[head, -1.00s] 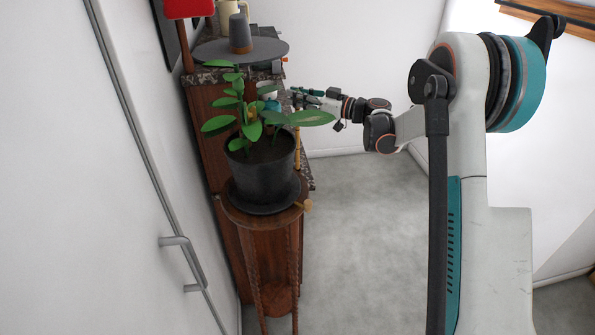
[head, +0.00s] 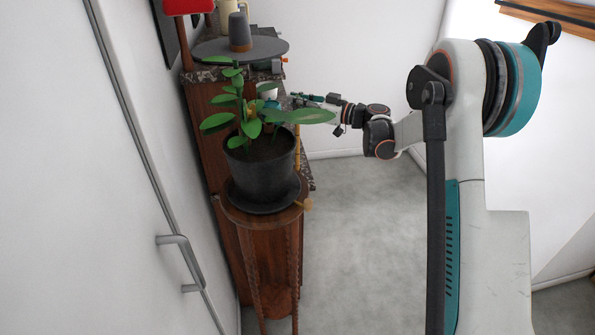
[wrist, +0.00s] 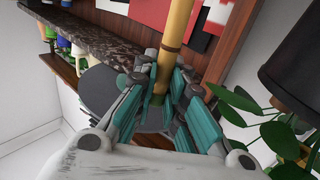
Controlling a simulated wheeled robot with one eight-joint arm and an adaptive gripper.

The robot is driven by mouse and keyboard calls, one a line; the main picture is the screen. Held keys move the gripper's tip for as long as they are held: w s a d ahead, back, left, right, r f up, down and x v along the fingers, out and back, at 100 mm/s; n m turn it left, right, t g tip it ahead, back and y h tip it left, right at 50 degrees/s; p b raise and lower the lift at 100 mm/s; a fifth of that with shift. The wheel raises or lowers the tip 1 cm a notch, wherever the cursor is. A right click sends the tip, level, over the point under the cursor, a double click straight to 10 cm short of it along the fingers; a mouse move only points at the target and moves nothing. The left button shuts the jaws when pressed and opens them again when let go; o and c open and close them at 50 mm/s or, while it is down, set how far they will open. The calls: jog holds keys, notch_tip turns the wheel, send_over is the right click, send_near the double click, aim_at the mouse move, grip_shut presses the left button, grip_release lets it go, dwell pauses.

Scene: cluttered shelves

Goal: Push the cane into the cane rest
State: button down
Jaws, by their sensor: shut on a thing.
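The cane (wrist: 174,38) is a tan, bamboo-like stick with dark rings. In the wrist view it runs from the top edge down between the teal fingers of my gripper (wrist: 165,95), which are shut on it. In the head view, a short tan length of the cane (head: 297,148) shows behind the plant, below my gripper (head: 302,99). Leaves partly hide the gripper's tip there. I cannot make out the cane rest for certain in either view.
A potted plant (head: 262,165) on a round wooden stand (head: 235,214) is close in front of the gripper. Behind it is a wooden cabinet with a dark stone top and a round grey tray (head: 212,50). Grey floor (head: 360,230) is clear to the right.

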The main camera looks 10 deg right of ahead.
jog(key=shift+f+b, duration=0.75)
jog(key=shift+f, duration=0.35)
dwell(0.8)
jog(key=c, duration=1.6)
grip_release()
jog(key=shift+d, duration=0.1)
